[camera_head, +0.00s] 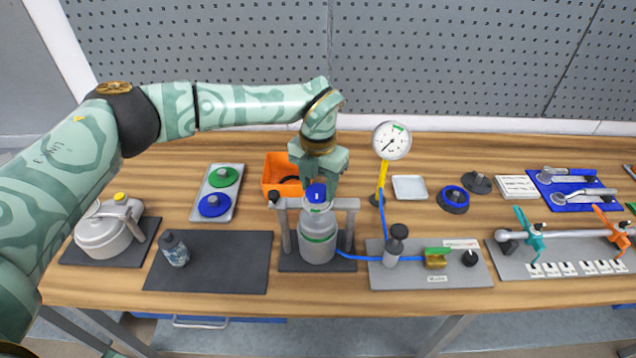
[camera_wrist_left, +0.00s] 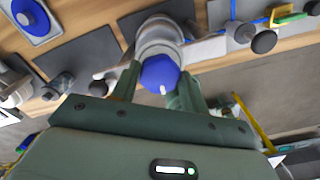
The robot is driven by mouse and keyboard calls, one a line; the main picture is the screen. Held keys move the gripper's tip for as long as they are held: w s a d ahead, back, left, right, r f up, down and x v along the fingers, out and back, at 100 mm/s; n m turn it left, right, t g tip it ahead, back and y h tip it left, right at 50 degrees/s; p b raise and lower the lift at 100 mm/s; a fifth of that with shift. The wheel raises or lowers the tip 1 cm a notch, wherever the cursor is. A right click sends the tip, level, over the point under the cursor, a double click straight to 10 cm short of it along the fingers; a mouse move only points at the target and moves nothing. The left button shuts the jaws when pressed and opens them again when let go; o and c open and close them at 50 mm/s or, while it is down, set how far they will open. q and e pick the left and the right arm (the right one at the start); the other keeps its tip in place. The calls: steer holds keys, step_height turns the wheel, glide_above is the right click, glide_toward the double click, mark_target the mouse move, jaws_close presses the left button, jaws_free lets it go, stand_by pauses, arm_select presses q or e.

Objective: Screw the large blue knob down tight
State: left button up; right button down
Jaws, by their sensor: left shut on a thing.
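The large blue knob (camera_head: 316,194) sits on top of the grey and white drum (camera_head: 318,236), which stands upright in a grey frame on a dark mat. In the left wrist view the blue knob (camera_wrist_left: 160,73) shows between the two fingers, with a white mark on its edge. My left gripper (camera_head: 318,180) points down over the drum and is shut on the knob. It also shows in the left wrist view (camera_wrist_left: 157,88). Part of the knob is hidden by the fingers in the head view. My right gripper is not in view.
An orange bin (camera_head: 276,178) stands just behind the drum. A pressure gauge (camera_head: 391,141) on a yellow post and a grey plate (camera_head: 420,275) with a blue hose stand to the right.

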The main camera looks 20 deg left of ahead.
mark_target(318, 189)
arm_select(q)
steer(key=shift+w+r, duration=0.15)
steer(key=shift+r, duration=0.1)
steer(key=o, duration=0.8)
steer(key=shift+o, duration=1)
steer(key=shift+f, duration=0.1)
step_height(318, 189, up, 16)
steer(key=shift+s+r+b, duration=0.2)
steer(key=shift+b, duration=0.25)
